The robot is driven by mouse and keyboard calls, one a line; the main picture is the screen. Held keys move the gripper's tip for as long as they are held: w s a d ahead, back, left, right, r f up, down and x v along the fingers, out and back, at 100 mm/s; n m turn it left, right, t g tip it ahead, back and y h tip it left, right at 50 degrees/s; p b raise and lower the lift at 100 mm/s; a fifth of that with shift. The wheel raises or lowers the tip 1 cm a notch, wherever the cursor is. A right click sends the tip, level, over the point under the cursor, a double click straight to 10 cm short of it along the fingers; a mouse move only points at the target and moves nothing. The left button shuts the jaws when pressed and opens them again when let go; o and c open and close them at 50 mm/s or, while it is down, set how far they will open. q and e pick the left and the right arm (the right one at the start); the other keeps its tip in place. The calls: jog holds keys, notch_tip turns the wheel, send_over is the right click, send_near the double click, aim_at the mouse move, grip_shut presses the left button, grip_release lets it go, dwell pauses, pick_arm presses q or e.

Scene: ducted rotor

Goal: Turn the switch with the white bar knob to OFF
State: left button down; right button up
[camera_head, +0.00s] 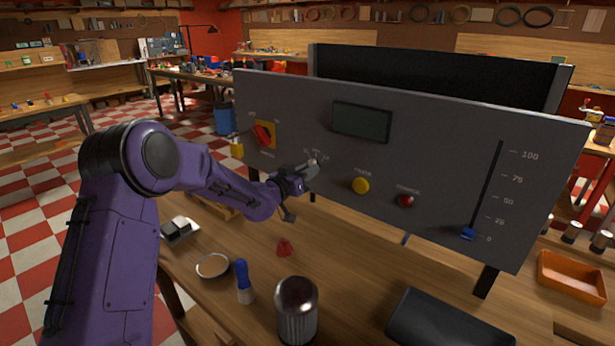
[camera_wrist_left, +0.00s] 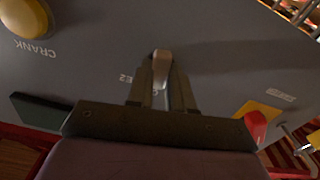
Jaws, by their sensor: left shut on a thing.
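The grey control panel (camera_head: 300,110) stands upright on the wooden bench. My left gripper (camera_head: 311,168) is at its face, below and left of the display, between the red-and-yellow switch and the yellow button. In the left wrist view, the pale bar knob (camera_wrist_left: 161,62) stands between the fingertips of my left gripper (camera_wrist_left: 160,82), which are shut on it. Printed marks show beside the knob, partly covered by the fingers; I cannot read OFF or tell which mark the knob points at. My right gripper is not in view.
On the panel are a red-and-yellow switch (camera_head: 263,134) with a padlock, a display (camera_head: 362,122), a yellow button (camera_head: 360,185), a red button (camera_head: 405,201) and a blue slider (camera_head: 467,234). A metal cup (camera_head: 296,312), brush (camera_head: 243,283) and dish (camera_head: 212,266) stand on the bench.

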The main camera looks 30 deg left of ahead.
pick_arm(q)
jog(key=shift+m+b, duration=0.45)
jog(key=shift+m, duration=0.35)
jog(key=c, duration=1)
grip_release()
jog(key=shift+s, duration=0.1)
jog(key=s+b, duration=0.2)
jog(key=s, duration=0.8)
jog(key=shift+s+a, duration=0.2)
jog(key=shift+a, duration=0.2)
